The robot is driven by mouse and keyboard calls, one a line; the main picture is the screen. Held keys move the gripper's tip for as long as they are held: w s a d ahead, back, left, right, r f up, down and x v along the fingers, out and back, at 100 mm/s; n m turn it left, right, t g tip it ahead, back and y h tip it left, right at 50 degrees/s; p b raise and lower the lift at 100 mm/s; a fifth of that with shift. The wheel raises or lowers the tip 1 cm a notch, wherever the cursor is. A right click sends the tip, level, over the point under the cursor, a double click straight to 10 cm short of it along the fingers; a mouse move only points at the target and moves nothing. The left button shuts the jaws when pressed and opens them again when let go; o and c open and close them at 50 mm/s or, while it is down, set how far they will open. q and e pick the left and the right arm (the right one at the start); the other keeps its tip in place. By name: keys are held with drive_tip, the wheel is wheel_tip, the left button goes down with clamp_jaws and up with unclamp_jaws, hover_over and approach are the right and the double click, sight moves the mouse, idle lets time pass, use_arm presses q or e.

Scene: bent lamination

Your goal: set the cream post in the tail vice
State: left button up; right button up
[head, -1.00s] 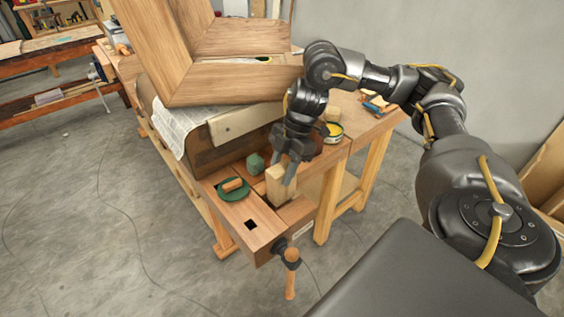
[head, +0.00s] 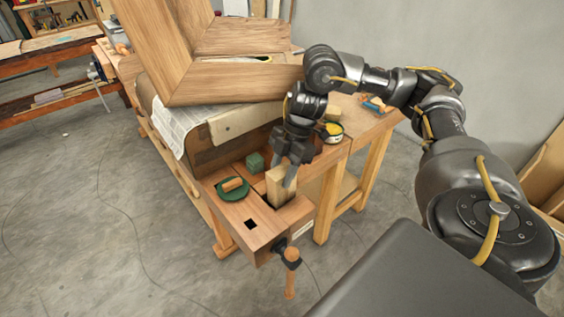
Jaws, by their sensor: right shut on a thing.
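The cream post (head: 279,188) stands roughly upright at the tail vice (head: 293,213), at the near end of the workbench. Its lower end is at the dark gap of the vice; how deep it sits I cannot tell. My right gripper (head: 284,172) comes down from above and is shut on the upper part of the post. The vice's screw and wooden handle (head: 291,258) hang at the bench end. My left gripper is not in view.
A green dish (head: 233,193) with a small wooden piece and a green block (head: 255,162) lie left of the post. A large wooden frame (head: 230,80) and newspaper (head: 180,128) sit behind. An open tin (head: 333,133) stands right of my gripper. A square hole (head: 251,224) is in the bench top.

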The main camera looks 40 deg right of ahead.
drive_tip(key=shift+f+b, duration=0.6)
drive_tip(key=shift+f, duration=2.05)
idle(1.9)
drive_tip(key=o, duration=1.6)
drive_tip(key=shift+c, duration=0.2)
wheel_tip(320, 180, up, 8)
drive_tip(key=p, duration=0.8)
drive_tip(key=shift+f, duration=0.1)
